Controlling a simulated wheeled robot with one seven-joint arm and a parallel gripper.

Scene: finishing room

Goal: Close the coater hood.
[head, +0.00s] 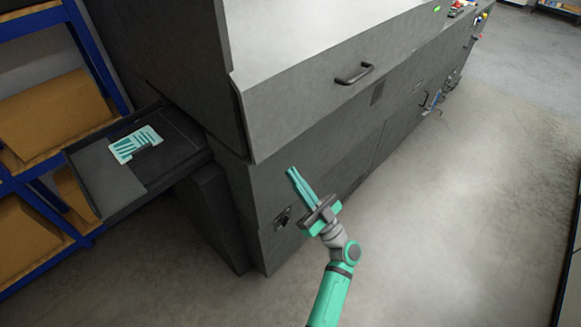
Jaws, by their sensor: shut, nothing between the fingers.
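The coater is a large dark grey machine. Its hood (300,112) is the upper part, with a pale sloping top and a black bar handle (355,75) on its front face. The hood's lower edge lies along the top of the lower body (345,152), and I see no wide gap there. My gripper (291,171) is shut and empty, in front of the lower body, below and to the left of the handle and apart from it. The hood's far side and back are out of view.
A dark tray (87,184) sticks out at the machine's left end, with a teal and white piece (136,145) on it. A blue shelf with cardboard boxes (55,115) stands at the left. The concrete floor (460,200) to the right is clear.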

